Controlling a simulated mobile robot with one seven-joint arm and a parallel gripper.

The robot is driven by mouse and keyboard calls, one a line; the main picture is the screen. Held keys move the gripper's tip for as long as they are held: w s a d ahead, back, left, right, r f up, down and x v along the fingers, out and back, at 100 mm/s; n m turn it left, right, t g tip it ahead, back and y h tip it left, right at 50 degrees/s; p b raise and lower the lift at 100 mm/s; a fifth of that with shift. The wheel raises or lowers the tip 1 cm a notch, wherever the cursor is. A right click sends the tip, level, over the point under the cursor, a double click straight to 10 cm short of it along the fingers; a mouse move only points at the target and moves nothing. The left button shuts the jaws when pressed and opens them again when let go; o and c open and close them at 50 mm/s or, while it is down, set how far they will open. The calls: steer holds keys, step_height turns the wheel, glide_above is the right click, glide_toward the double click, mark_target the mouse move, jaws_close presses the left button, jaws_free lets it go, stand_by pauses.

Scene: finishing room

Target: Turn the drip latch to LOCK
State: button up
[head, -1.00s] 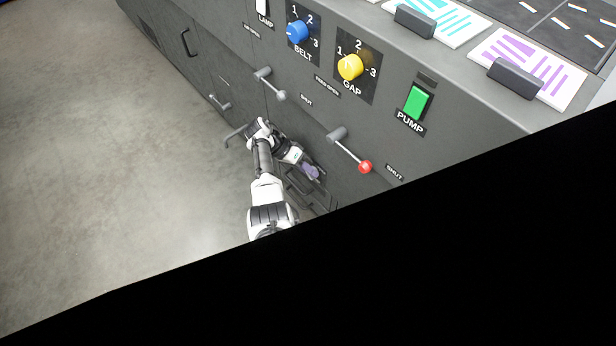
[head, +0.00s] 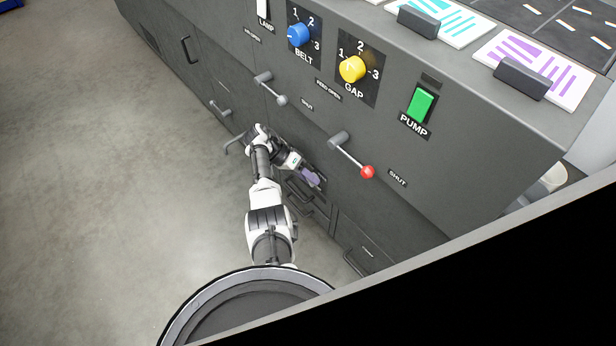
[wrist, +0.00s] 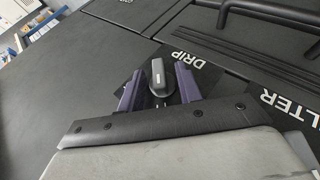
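The drip latch (wrist: 157,75) is a small dark grey rounded handle on a black panel, beside the white DRIP label (wrist: 193,60). In the wrist view the purple fingers of my gripper (wrist: 158,88) stand on either side of it. Narrow gaps seem to show between the latch and both fingers, so the gripper looks open around it. No LOCK mark can be made out. In the head view my gripper (head: 311,178) is low at the cabinet front, and it hides the latch there.
A FILTER label (wrist: 290,105) and a bar handle (wrist: 270,12) lie to the right in the wrist view. Above my arm are a red-knobbed lever (head: 367,172), a grey lever (head: 281,99) and a green PUMP switch (head: 421,104). The floor (head: 110,180) at left is clear.

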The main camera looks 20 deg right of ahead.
steer(key=shift+w, duration=0.1)
steer(key=b+v, duration=0.1)
steer(key=v, duration=1.2)
steer(key=shift+w+a+r+b, duration=0.15)
steer(key=shift+a+r+b, duration=0.1)
steer(key=shift+b, duration=0.05)
